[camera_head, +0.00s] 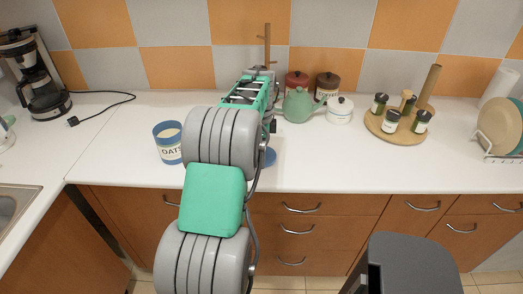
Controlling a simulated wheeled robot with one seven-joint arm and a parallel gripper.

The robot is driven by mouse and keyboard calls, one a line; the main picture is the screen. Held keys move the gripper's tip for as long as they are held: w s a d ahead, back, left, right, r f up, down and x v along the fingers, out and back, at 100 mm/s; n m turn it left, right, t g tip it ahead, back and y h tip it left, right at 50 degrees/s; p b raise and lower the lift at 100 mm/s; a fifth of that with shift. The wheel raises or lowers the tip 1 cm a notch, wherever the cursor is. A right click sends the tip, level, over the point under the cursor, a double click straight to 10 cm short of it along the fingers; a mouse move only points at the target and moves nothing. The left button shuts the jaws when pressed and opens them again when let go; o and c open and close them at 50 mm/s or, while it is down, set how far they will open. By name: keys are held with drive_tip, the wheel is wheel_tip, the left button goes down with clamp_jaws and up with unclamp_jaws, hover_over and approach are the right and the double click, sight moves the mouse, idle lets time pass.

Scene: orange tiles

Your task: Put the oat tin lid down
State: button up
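The oat tin (168,146) is a blue tin with a pale label reading OATS. It stands upright on the white counter, left of my arm, with its top open and pale contents showing. A blue rounded edge, which looks like the oat tin lid (270,157), shows just right of my arm near the counter's front. Most of it is hidden behind the arm. My gripper's fingers are hidden behind my arm links, close to that blue edge. I cannot tell whether they hold the lid or whether it touches the counter.
A green teapot (299,105), a white lidded pot (340,110) and two canisters stand behind, right of my arm. A round wooden rack (398,128) with jars is farther right. A coffee maker (40,80) is far left. The front counter between lid and rack is clear.

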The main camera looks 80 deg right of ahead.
drive_tip(key=o, duration=1.1)
drive_tip(key=shift+f, duration=0.15)
drive_tip(key=shift+o, duration=0.2)
wheel_tip(320, 180, up, 12)
drive_tip(key=w+a+r+n+h, duration=0.1)
drive_tip(key=w+a+n, duration=1.2)
drive_tip(key=w+a, duration=0.85)
drive_tip(key=w+a+f+n+t, duration=0.1)
drive_tip(key=w+a+f+n, duration=0.15)
drive_tip(key=a+n, duration=0.7)
drive_tip(key=w+a+f+n+t, duration=0.25)
drive_tip(key=a+n, duration=0.25)
drive_tip(key=a, duration=0.9)
drive_tip(key=s+a+f+n, duration=0.2)
drive_tip(key=a+n, duration=0.1)
drive_tip(key=a, duration=0.1)
drive_tip(key=s+a+f+n+y, duration=0.1)
drive_tip(key=s+a+n, duration=0.1)
drive_tip(key=a, duration=0.3)
drive_tip(key=shift+f+n, duration=0.35)
drive_tip(key=shift+n, duration=0.2)
